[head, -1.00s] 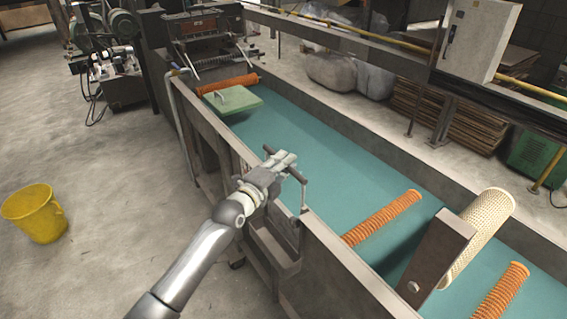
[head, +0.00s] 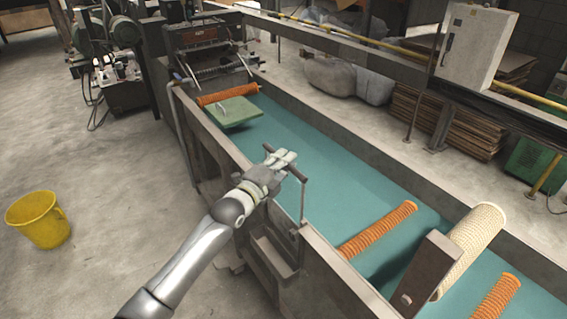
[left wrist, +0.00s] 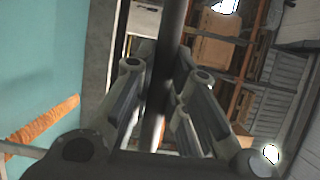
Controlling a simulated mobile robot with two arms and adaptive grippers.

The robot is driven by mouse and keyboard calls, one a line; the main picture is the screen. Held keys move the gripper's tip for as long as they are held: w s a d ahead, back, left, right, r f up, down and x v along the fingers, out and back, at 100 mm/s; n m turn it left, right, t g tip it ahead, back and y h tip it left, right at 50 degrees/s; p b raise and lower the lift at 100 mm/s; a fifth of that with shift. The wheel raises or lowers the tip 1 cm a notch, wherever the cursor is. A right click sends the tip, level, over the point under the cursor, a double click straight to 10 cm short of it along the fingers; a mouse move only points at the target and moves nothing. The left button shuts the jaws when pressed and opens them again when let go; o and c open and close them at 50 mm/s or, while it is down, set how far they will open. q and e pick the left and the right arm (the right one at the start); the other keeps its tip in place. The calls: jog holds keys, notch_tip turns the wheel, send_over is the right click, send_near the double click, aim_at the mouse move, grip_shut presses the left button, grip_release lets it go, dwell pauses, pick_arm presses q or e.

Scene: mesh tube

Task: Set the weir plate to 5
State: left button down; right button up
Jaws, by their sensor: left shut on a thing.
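The weir plate's dark T-shaped handle (head: 297,173) stands at the near wall of the long trough, with a thin rod (head: 303,205) running down from it. My left gripper (head: 282,161) is shut on the handle's crossbar, above the wall. In the left wrist view the dark bar (left wrist: 170,60) runs between the fingers of my left gripper (left wrist: 160,85). I cannot make out the plate itself or any scale marks. My right gripper is not in view.
Teal liquid fills the trough (head: 345,268). A mesh tube (head: 472,247) on a dark bracket (head: 430,268) and orange rolls (head: 378,229) lie to the right. A green block (head: 233,111) is at the far end. A yellow bucket (head: 38,219) stands on open floor.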

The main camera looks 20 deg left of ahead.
pick_arm(q)
jog(key=shift+w+a+r, duration=0.1)
jog(key=shift+r, duration=0.45)
jog(key=c, duration=1.5)
grip_release()
jog(key=shift+c, duration=0.2)
jog(key=shift+o, duration=0.6)
jog(key=shift+f, duration=0.25)
jog(key=shift+s+f, duration=0.1)
jog(key=shift+s, duration=0.35)
jog(key=v, duration=1.1)
jog(key=shift+s, duration=0.15)
